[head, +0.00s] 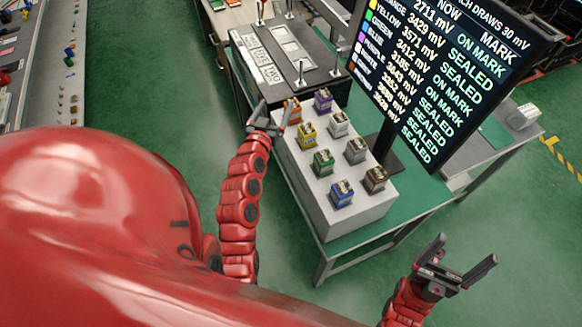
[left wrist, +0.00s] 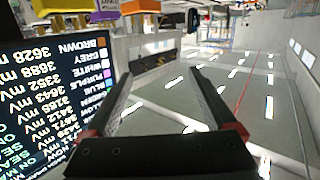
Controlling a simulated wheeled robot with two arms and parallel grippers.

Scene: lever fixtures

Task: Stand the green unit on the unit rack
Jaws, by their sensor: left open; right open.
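The green unit (head: 323,162) stands upright on top of a long pale block (head: 338,205), among several other coloured units; I cannot tell whether this block is the unit rack. My left gripper (head: 275,109) is open beside the orange unit (head: 292,110), at the far left end of the block. In the left wrist view its fingers (left wrist: 160,80) are spread with nothing between them, and the orange unit (left wrist: 140,6) and a yellow one (left wrist: 60,6) show at the top edge. My right gripper (head: 460,262) is open and empty over the floor at lower right.
A black fixture (head: 290,60) with upright levers lies behind the block. A large screen (head: 450,60) rises at right. Green floor (head: 150,80) is clear at left.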

